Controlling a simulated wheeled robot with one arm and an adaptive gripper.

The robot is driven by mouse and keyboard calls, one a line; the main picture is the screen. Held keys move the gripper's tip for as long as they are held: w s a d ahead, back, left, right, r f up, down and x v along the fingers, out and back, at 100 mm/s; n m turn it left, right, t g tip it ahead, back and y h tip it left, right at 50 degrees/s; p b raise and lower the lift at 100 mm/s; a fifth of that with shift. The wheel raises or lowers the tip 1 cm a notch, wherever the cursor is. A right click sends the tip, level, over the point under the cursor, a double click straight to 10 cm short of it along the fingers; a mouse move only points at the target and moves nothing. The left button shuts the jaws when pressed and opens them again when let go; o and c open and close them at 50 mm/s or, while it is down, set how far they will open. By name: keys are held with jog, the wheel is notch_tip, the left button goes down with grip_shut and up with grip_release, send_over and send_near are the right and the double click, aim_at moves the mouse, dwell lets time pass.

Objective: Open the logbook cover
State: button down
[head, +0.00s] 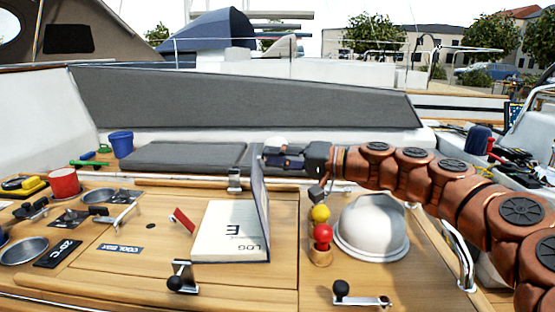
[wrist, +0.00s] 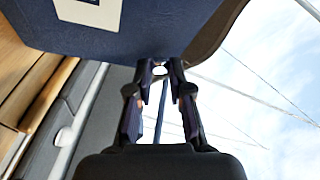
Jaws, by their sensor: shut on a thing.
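The logbook (head: 225,228) lies on the wooden cockpit table, with its white pages showing and lettering on them. Its cover (head: 262,205) stands about upright along the right side of the pages, seen almost edge-on. My gripper (head: 268,156) is at the top edge of the cover, reaching in from the right. In the wrist view, the dark blue cover (wrist: 140,36) with a pale label fills the top, and my gripper (wrist: 159,70) has its fingertips shut at the cover's edge. The pages are not seen in the wrist view.
A white dome (head: 371,228) stands right of the logbook, beside a yellow ball (head: 320,213) and a red ball (head: 323,233). Metal latches with black knobs stand around it. A red mug (head: 64,184) and a blue cup (head: 121,144) are at the left.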

jog(key=c, duration=1)
grip_release()
jog(key=shift+c, duration=0.2)
jog(key=shift+d, duration=0.1)
jog(key=v, duration=1.1)
jog(key=shift+s+d, duration=0.25)
jog(key=shift+d, duration=0.05)
